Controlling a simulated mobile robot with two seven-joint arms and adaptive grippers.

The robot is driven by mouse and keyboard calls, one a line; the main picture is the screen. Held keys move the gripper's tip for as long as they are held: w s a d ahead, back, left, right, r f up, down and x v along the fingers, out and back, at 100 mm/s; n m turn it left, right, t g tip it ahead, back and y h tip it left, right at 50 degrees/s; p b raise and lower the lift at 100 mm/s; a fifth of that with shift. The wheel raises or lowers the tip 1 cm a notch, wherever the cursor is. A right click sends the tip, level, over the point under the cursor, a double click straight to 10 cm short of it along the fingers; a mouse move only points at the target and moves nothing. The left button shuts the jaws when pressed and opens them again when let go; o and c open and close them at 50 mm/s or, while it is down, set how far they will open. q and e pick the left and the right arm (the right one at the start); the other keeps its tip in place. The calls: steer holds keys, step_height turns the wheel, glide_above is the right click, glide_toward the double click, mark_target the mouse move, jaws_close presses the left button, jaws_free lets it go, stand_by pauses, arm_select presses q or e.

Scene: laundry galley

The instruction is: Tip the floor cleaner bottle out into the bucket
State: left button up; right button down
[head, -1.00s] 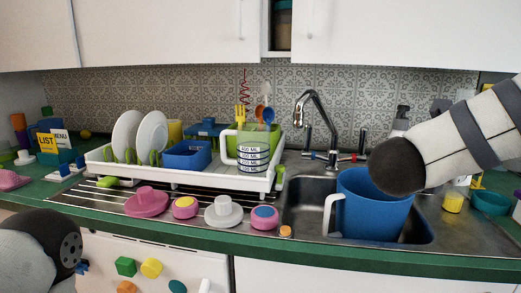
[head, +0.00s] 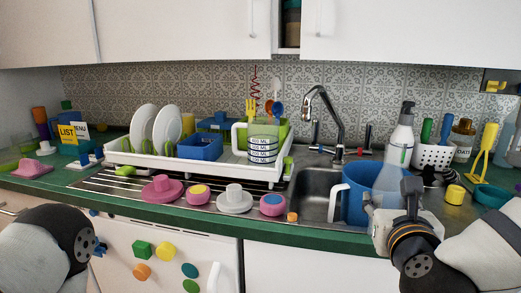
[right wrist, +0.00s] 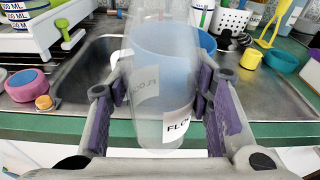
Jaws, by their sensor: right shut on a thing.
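The floor cleaner bottle (right wrist: 148,95) is see-through, with a white label that reads "FLO" in the right wrist view. My right gripper (head: 393,208) is shut on its lower part, one finger on each side, and the bottle looks upright. The blue bucket (head: 357,190) with a white handle stands in the sink. It also shows behind the bottle in the right wrist view (right wrist: 204,48). In the head view the bottle overlaps the bucket's right side, on the near side of it. Part of my left arm shows at lower left, but its gripper does not.
A spray bottle (head: 402,126) and a white perforated holder (head: 432,156) stand behind the sink at right. The faucet (head: 335,120) rises behind the bucket. A dish rack (head: 215,172) is at left, with several pink and white items along the counter's front.

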steer(key=s+a+f+n+y, duration=0.1)
steer(key=s+a+n+y, duration=0.1)
steer(key=a+n+y, duration=0.1)
steer(key=a+y, duration=0.1)
steer(key=a, duration=0.1)
steer(key=shift+s+a+f+t, duration=0.3)
steer(key=shift+s+a+t, duration=0.05)
steer(key=shift+t, duration=0.05)
steer(key=shift+w+d, duration=0.1)
stand_by(0.5)
